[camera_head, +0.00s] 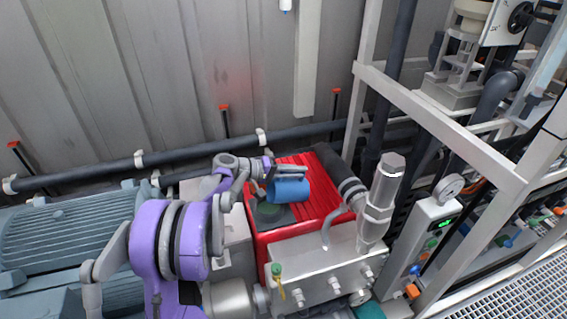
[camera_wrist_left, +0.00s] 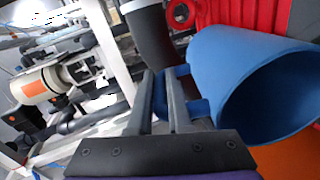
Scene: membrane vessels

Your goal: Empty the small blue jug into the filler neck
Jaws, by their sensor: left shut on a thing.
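My left gripper (camera_head: 267,167) is shut on the handle of the small blue jug (camera_head: 289,190). In the left wrist view the two fingers (camera_wrist_left: 165,98) close on the handle beside the jug (camera_wrist_left: 235,75), and the wide mouth faces lower right. In the head view the jug lies tipped well over on its side, held above the red machine. A round dark-green fitting (camera_head: 268,209) on a grey plate lies just below and left of the jug; I cannot tell for sure that it is the filler neck. The jug's contents do not show. My right gripper is out of view.
The red ribbed housing (camera_head: 325,190) lies under and behind the jug. A silver block with valves (camera_head: 318,270) and an upright metal cylinder (camera_head: 382,190) stand in front and right. A pale frame (camera_head: 440,118) rises at the right. A grey motor (camera_head: 65,235) is at the left.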

